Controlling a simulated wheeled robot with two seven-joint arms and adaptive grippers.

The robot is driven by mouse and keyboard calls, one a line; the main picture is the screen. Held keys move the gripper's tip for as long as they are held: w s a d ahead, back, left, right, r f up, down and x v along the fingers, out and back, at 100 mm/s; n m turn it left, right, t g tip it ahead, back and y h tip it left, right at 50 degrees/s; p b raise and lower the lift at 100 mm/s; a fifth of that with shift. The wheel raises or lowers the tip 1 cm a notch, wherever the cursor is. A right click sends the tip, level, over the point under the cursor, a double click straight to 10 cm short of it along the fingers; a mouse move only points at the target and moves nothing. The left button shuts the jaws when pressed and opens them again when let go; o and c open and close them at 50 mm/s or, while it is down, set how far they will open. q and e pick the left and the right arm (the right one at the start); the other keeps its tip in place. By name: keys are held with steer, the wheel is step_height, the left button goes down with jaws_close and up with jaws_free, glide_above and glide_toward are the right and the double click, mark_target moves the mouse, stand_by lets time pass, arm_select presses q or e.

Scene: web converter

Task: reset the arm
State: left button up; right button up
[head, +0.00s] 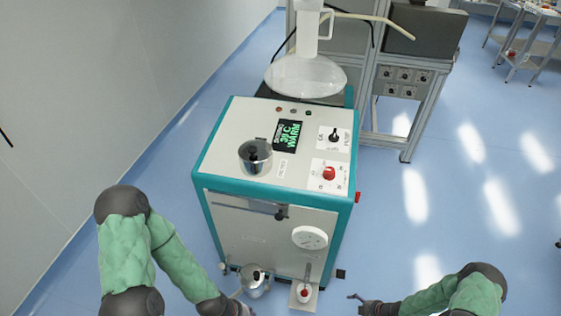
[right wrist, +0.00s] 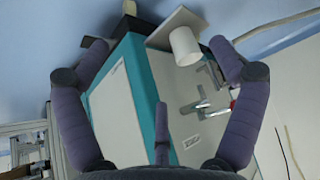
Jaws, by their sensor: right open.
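My right arm (head: 455,290) is bent low at the right of the head view. Its gripper (head: 358,302) points left, beside the lower right front of the machine and apart from it. In the right wrist view the purple fingers of this gripper (right wrist: 157,48) are spread wide with nothing held between them. My left arm (head: 170,255) comes in from the left. Its dark gripper (head: 238,309) is at the bottom edge, close to a small metal pot (head: 256,284). Its fingers are too small and cut off to tell their state.
The white and teal machine (head: 232,178) stands in the middle, with a metal cup (head: 255,156), a lit display (head: 289,136) and knobs on top. A glass flask (head: 305,75) is behind. A metal-framed rack (head: 415,105) stands at the back. The blue floor at right is clear.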

steer(key=s+a+r+m+g+p, duration=0.1)
steer(key=a+r+m+g+p, duration=0.15)
steer(key=a+r+m, duration=1.1)
steer(key=s+a+r+h, duration=0.1)
steer(key=s+a+r, duration=0.5)
steer(key=a+r, duration=0.1)
steer(key=shift+s+a+r+g+p, duration=0.15)
steer(key=shift+s+r+g+p, duration=0.25)
steer(key=shift+r, duration=0.25)
stand_by(1.5)
